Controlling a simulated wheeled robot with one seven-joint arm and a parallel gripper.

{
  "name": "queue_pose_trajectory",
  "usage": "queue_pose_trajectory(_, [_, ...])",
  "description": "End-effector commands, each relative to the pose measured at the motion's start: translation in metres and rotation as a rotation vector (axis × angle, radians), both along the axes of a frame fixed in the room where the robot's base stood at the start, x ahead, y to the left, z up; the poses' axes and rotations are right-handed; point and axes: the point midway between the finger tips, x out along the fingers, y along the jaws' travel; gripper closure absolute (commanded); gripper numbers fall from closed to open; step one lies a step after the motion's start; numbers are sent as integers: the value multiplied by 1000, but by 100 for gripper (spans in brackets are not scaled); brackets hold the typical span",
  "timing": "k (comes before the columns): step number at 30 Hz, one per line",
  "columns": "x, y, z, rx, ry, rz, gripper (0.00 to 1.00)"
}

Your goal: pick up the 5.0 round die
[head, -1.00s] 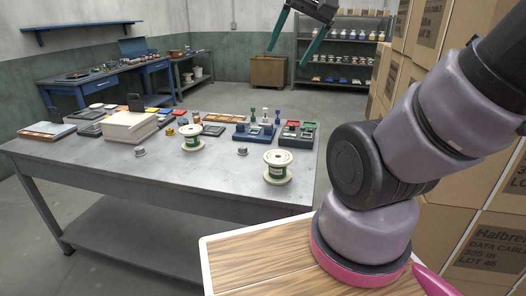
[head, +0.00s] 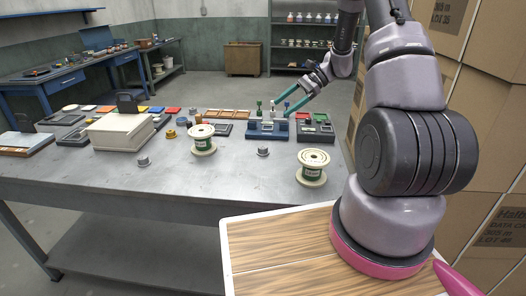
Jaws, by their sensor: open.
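Several small parts on the grey table (head: 235,185) could be the 5.0 round die, but no size marking is readable. One small grey metal piece (head: 143,160) stands at the front left, and another (head: 263,152) stands in front of the blue holder (head: 267,131). A small brass-coloured piece (head: 170,134) lies farther left. The blue holder carries small upright pieces with green and light tops. My gripper (head: 282,107), with teal fingers, is open and appears close to the holder's upright pieces. Contact cannot be told, and I see nothing held.
A cream box (head: 122,131) is at left. A dark tray (head: 315,128) is right of the holder. Cartons (head: 480,100) line the right side.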

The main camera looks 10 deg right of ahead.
Motion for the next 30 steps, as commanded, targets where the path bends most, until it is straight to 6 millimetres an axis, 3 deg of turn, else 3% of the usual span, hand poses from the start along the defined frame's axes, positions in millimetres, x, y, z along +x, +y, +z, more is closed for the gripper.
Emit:
queue_pose_trajectory(1, [6,-5,-29,39,50,-37,16])
queue_pose_trajectory(3, [13,-10,-60,89,100,-84,16])
queue_pose_trajectory(9, [21,-20,-123,187,197,-184,16])
queue_pose_trajectory(14, [23,-19,-145,218,224,-214,16])
queue_pose_trajectory(22, [24,18,-162,221,228,-216,16])
queue_pose_trajectory(30, [25,40,-170,220,228,-215,16])
